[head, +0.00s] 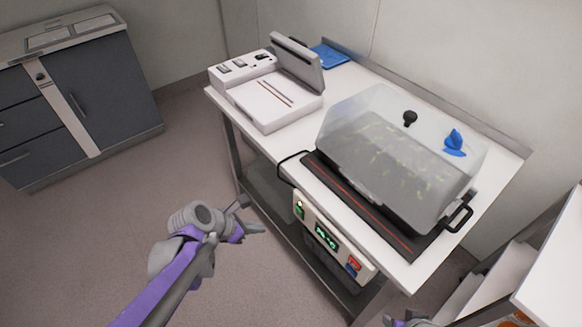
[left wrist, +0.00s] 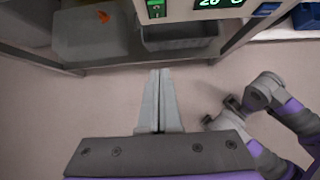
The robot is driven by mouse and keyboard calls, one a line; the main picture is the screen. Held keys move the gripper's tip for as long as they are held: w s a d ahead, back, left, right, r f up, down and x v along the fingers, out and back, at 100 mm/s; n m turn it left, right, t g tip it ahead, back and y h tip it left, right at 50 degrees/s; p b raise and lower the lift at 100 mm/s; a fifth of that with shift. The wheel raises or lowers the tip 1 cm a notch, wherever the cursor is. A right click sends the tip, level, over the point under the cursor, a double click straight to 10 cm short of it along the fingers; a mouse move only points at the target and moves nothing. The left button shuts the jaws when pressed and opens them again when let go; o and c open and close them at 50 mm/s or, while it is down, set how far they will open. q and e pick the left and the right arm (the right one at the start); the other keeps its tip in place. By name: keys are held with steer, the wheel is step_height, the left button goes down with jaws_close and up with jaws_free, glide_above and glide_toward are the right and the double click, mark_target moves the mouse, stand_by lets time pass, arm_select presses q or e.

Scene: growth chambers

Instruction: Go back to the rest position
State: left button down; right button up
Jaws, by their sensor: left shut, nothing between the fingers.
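My left gripper (head: 258,228) is in front of the bench, over the floor, left of the control box. In the left wrist view its two fingers (left wrist: 160,76) lie together, shut and empty, pointing toward the space under the bench. Purple and grey parts of my right arm (left wrist: 268,98) show at the right of the left wrist view, and a small bit shows at the bottom edge of the head view (head: 408,320). The state of my right gripper's fingers cannot be made out.
A white bench (head: 355,205) holds a clear-lidded chamber (head: 375,125) with seedlings, a white instrument (head: 272,100) with a raised lid, and a blue item (head: 330,57). A control box (head: 325,235) hangs at its front edge. A grey cabinet (head: 105,85) stands left. Floor between is clear.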

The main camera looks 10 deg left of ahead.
arm_select(q)
steer(key=s+d+r+m+g+y, duration=0.1)
steer(key=s+m+y, duration=0.1)
steer(key=s+m, duration=0.9)
steer(key=s+r+m+y, duration=0.25)
steer(key=s+m, duration=0.25)
steer(key=m, duration=1.3)
step_height(320, 180, up, 18)
steer(key=w+p, duration=0.2)
steer(key=p, duration=1.5)
steer(key=shift+d+n+p, duration=0.15)
steer(key=shift+n+p, duration=0.15)
steer(key=shift+p, duration=0.05)
arm_select(e)
step_height(320, 180, up, 20)
steer(key=w, duration=0.1)
steer(key=shift+w+t, duration=0.4)
